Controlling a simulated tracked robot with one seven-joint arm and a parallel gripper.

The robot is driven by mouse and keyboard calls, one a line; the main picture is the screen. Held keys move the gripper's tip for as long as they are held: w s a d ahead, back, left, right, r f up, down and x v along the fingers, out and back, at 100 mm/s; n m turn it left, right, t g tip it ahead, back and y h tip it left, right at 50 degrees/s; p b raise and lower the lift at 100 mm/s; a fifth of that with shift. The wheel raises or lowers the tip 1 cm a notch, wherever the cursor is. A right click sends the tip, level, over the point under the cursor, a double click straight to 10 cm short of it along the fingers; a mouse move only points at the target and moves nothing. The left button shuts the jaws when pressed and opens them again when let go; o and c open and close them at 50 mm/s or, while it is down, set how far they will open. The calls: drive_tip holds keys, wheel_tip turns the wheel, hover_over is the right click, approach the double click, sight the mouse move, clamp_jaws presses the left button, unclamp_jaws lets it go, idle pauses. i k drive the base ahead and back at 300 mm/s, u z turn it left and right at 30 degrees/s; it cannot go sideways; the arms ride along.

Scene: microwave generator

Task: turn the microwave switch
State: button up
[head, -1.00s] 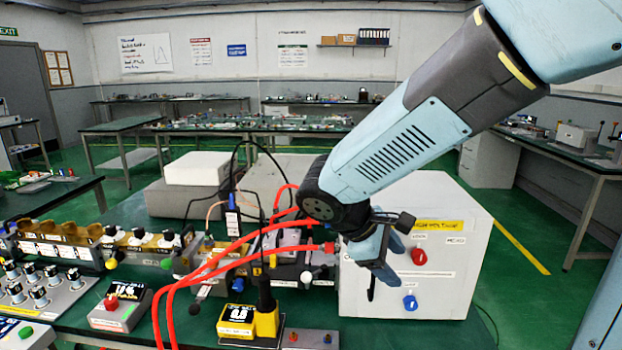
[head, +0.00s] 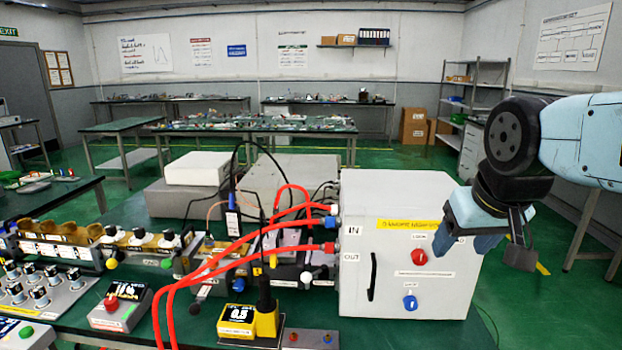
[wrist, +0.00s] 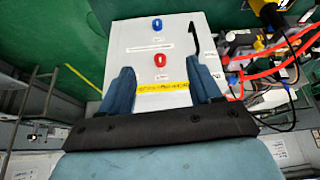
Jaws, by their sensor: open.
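The microwave generator is a white box (head: 400,290) on the green bench in the head view, with a black handle on its front. A red knob (head: 419,257) sits at the upper right of its front, and a blue knob (head: 410,302) sits below it. My gripper (head: 456,247) is open and empty, near the box's upper right edge. In the wrist view the box appears upside down, with the red knob (wrist: 160,60) and blue knob (wrist: 157,24) seen beyond and between my open blue fingers (wrist: 158,82). No contact with either knob shows.
Red hoses (head: 260,240) run into the box's left side at the IN and OUT ports. A yellow meter (head: 238,318) and a row of instruments crowd the bench to the left. The floor right of the box is clear.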

sight(111, 303)
drive_tip(key=u, duration=1.8)
drive_tip(key=k, duration=0.9)
drive_tip(key=i, duration=0.9)
drive_tip(key=z, duration=0.1)
